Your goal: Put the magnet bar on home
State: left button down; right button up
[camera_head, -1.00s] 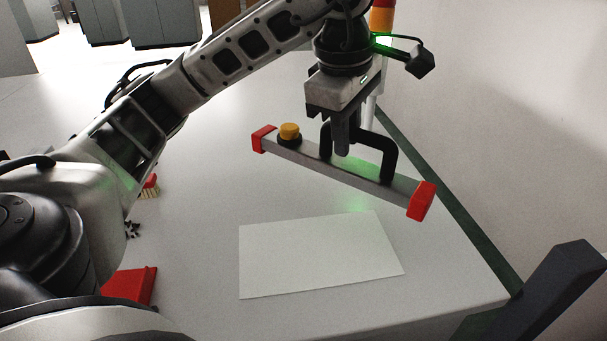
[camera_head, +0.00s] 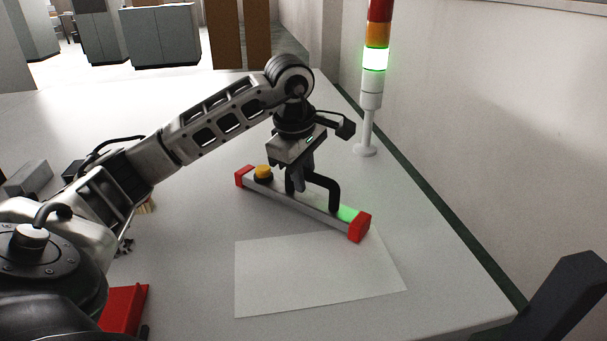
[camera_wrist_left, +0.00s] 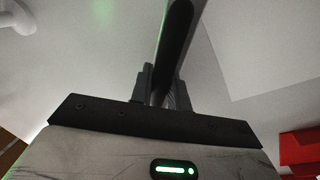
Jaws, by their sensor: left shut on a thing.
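The magnet bar (camera_head: 322,214) is a long grey bar with red end caps, a yellow knob and a black arched handle. My left gripper (camera_head: 299,188) is shut on the black handle, which also shows between the fingers in the left wrist view (camera_wrist_left: 173,50). The bar lies slantwise over the table, its near red end by the upper edge of a white sheet (camera_head: 315,275). I cannot tell whether the bar touches the table. Nothing in view is labelled home. My right gripper is not in view.
A signal tower (camera_head: 370,95) with a lit green band stands at the back right, near the wall. A red object (camera_head: 124,308) and small dark items lie at the left, near my arm. The table (camera_head: 440,285) right of the sheet is clear.

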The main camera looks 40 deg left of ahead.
pick_arm(q)
jog(key=shift+f, duration=0.1)
jog(key=c, duration=1.3)
grip_release()
jog(key=shift+f, duration=0.1)
jog(key=shift+c, duration=0.2)
notch_tip(320, 180, up, 12)
jog(key=s+p, duration=0.1)
jog(key=s, duration=0.1)
jog(key=shift+s+d+p, duration=0.15)
jog(key=shift+d+p, duration=0.05)
jog(key=shift+p, duration=0.2)
jog(key=shift+s, duration=0.1)
